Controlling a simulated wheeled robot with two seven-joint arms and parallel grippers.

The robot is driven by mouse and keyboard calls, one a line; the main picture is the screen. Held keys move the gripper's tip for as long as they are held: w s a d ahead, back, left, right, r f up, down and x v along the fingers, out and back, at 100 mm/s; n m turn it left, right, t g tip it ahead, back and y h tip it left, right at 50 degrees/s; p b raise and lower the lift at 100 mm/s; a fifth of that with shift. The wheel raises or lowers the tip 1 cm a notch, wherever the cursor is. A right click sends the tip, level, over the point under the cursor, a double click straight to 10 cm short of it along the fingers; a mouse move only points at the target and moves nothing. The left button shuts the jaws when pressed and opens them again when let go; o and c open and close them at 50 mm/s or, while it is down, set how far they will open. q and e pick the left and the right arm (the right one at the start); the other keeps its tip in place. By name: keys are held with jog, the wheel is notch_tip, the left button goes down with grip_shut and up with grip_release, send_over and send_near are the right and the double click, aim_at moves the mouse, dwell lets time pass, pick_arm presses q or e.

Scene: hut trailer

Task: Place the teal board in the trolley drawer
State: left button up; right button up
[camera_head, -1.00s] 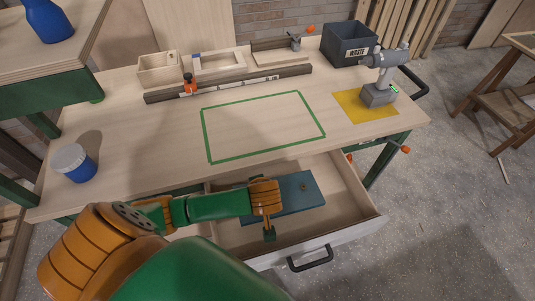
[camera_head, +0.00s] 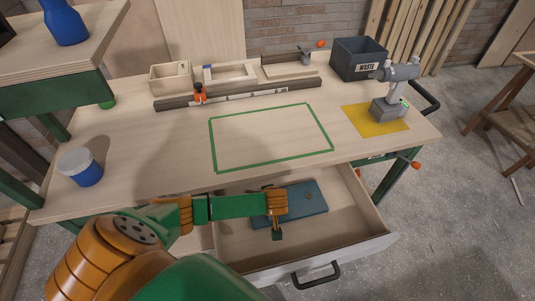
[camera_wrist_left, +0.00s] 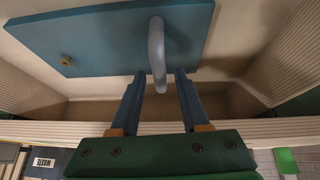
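The teal board (camera_head: 308,197) lies in the open trolley drawer (camera_head: 340,222), against its floor as far as I can see. A small round knob shows on it. In the left wrist view, the board (camera_wrist_left: 105,42) fills the upper part, with a grey curved handle (camera_wrist_left: 156,45) standing out from it. My left gripper (camera_head: 277,234) is over the drawer, at the board's near left side. In the wrist view its two fingers (camera_wrist_left: 159,75) are apart, on either side of the handle's lower end, with gaps visible. My right gripper is not in view.
The bench top (camera_head: 150,130) above the drawer holds a green outlined rectangle, a blue jar (camera_head: 80,168), a grey drill (camera_head: 392,95) on a yellow mat, wooden trays and a dark waste bin (camera_head: 357,58). The drawer front has a black handle (camera_head: 317,275).

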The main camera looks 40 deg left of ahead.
pick_arm(q)
jog(key=shift+r, duration=0.25)
jog(key=p+v, duration=0.3)
jog(key=v, duration=0.8)
jog(key=shift+d+r, duration=0.2)
jog(key=shift+r, duration=0.05)
jog(key=shift+s, duration=0.15)
